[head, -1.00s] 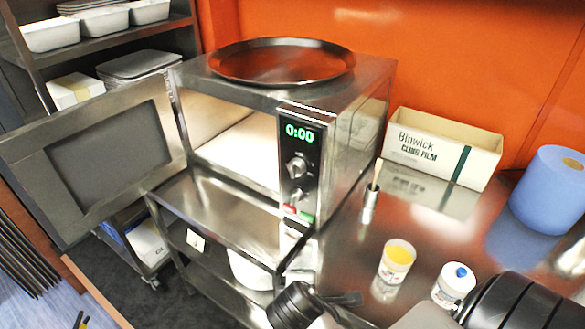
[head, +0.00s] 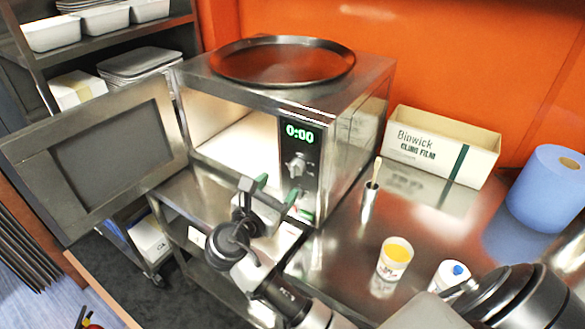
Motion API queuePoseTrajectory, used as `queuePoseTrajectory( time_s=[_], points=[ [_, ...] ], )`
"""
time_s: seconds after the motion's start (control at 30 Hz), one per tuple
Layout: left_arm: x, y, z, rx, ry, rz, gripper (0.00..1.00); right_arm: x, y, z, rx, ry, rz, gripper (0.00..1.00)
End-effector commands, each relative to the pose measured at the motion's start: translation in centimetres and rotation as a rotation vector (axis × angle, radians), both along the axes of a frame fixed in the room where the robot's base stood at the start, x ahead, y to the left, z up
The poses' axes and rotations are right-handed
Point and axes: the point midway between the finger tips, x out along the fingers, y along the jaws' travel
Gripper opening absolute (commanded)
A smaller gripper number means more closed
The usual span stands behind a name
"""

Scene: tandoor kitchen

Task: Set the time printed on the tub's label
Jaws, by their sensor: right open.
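The steel microwave oven (head: 350,125) stands with its door (head: 100,155) swung wide open to the left. Its green display (head: 299,133) reads 0:00. The upper knob (head: 297,166) shows below the display; the lower knob is at least partly hidden by my right gripper (head: 277,191). This gripper is open and empty, in front of the lower control panel; I cannot tell whether it touches. A white tub with yellow contents (head: 396,255) stands on the counter, its label too small to read. A second white tub with a blue spot on top (head: 450,274) is partly hidden by my arm.
A round dark tray (head: 283,62) lies on the oven. A metal holder with a brush (head: 369,200), a cling film box (head: 440,148) and a blue roll (head: 550,188) stand on the steel counter (head: 340,240). Shelves with white trays (head: 50,35) are at the left.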

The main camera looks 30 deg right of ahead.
Motion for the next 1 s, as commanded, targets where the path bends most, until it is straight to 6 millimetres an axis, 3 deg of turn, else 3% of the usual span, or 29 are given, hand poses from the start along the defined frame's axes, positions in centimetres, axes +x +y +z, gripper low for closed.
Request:
queuePoseTrajectory(
  time_s=[0.1, 0.33, 0.77, 1.0],
  points=[
    [0.0, 0.0, 0.9, 0.0, 0.0, 0.0, 0.46, 1.1, -2.3, 0.3, -0.003, 0.0, -0.002, 0.66],
    [0.0, 0.0, 1.6, 0.0, 0.001, 0.0, 0.46, 2.6, -5.4, 0.2, -0.001, 0.0, -0.002, 0.66],
    [0.0, 0.0, 1.7, 0.0, 0.001, 0.0, 0.46, 3.1, -6.3, 0.0, 0.004, -0.001, 0.001, 0.66],
    [0.0, 0.0, 1.7, 0.0, 0.001, 0.0, 0.46, 3.1, -6.3, 0.0, 0.004, -0.001, 0.001, 0.31]
  ],
)
